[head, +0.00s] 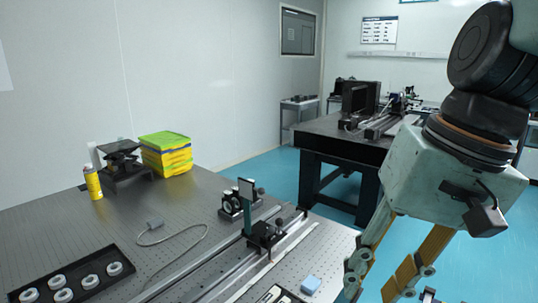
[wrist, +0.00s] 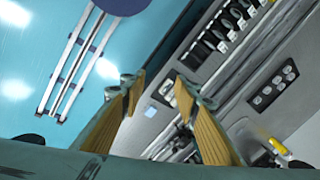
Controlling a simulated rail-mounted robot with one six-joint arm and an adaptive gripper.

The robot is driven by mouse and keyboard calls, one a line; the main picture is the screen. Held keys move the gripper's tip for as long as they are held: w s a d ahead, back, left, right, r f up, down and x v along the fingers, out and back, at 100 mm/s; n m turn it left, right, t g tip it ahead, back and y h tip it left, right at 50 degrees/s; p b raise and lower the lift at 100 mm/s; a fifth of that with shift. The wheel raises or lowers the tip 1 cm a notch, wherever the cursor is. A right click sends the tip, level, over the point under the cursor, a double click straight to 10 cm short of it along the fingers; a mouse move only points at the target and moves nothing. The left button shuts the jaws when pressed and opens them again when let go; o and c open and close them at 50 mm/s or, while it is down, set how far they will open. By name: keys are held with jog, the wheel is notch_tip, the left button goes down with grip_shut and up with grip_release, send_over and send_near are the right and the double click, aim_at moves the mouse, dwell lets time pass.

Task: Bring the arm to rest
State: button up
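My arm hangs down at the right of the head view. My gripper (head: 388,272) points downward there, beside the right edge of the near optical table (head: 190,208), with its lower end cut off by the frame. In the wrist view my gripper (wrist: 158,84) shows two fingers with yellow-brown pads. The fingers stand apart and nothing is between them. Table edge and blue floor show beyond the fingertips. No contact with the table can be seen.
Another optical table (head: 340,139) stands behind. Blue floor (head: 258,172) lies between them.

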jog(key=s+d+r+n+t+h, duration=0.1)
jog(key=s+d+n+t+h, duration=0.1)
jog(key=s+d, duration=0.3)
jog(key=shift+s, duration=1.35)
